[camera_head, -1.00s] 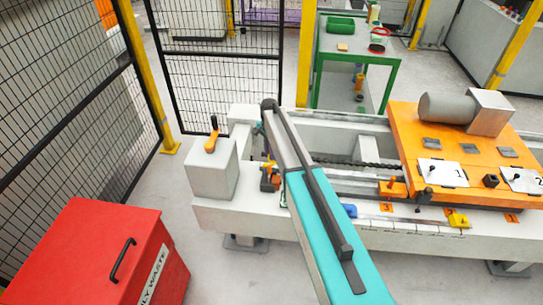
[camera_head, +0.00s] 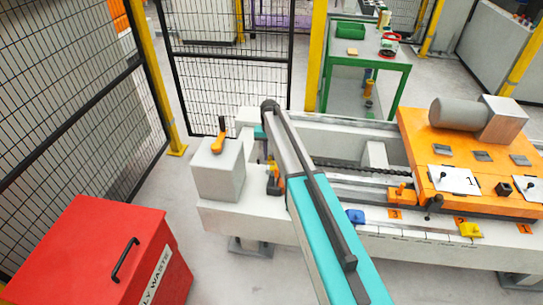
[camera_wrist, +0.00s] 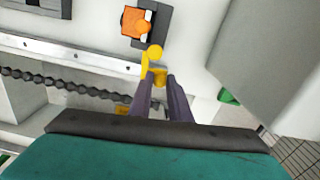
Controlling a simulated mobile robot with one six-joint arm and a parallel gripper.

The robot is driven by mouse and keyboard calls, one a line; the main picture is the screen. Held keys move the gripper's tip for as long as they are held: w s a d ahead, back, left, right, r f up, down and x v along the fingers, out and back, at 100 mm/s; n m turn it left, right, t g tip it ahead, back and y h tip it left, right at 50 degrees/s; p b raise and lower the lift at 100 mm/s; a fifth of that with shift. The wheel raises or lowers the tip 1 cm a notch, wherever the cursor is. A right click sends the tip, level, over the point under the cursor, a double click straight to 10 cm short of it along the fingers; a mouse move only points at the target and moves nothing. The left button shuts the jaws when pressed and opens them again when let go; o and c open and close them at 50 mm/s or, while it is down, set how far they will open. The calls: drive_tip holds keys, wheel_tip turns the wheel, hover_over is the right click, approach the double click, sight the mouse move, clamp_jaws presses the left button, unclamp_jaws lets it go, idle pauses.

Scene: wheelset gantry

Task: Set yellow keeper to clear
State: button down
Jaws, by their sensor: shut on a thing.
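The yellow keeper (camera_wrist: 148,66) shows in the wrist view as a small upright piece with a round knob, beside a pale rail. My gripper (camera_wrist: 160,80) has its two dark fingers at the lower part of the keeper and is shut on it. The fingers partly cover the keeper's base. In the head view my arm crosses the left end of the white gantry bed (camera_head: 232,212), and the fingers and their grip are hidden there.
An orange clamp piece (camera_wrist: 136,21) sits close beyond the keeper. A grey box with an orange lever (camera_head: 218,170) stands left of my arm. An orange carriage (camera_head: 440,150) rests on the bed at right. A red waste bin (camera_head: 90,245) and mesh fence stand left.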

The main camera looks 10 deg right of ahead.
sight(269, 158)
drive_tip(key=shift+a+n, duration=0.2)
drive_tip(key=shift+n, duration=0.2)
drive_tip(key=c, duration=1.6)
unclamp_jaws()
drive_tip(key=shift+c, duration=0.2)
drive_tip(key=shift+r, duration=0.15)
wheel_tip(269, 158, up, 14)
drive_tip(key=b, duration=0.2)
drive_tip(key=shift+f, duration=0.2)
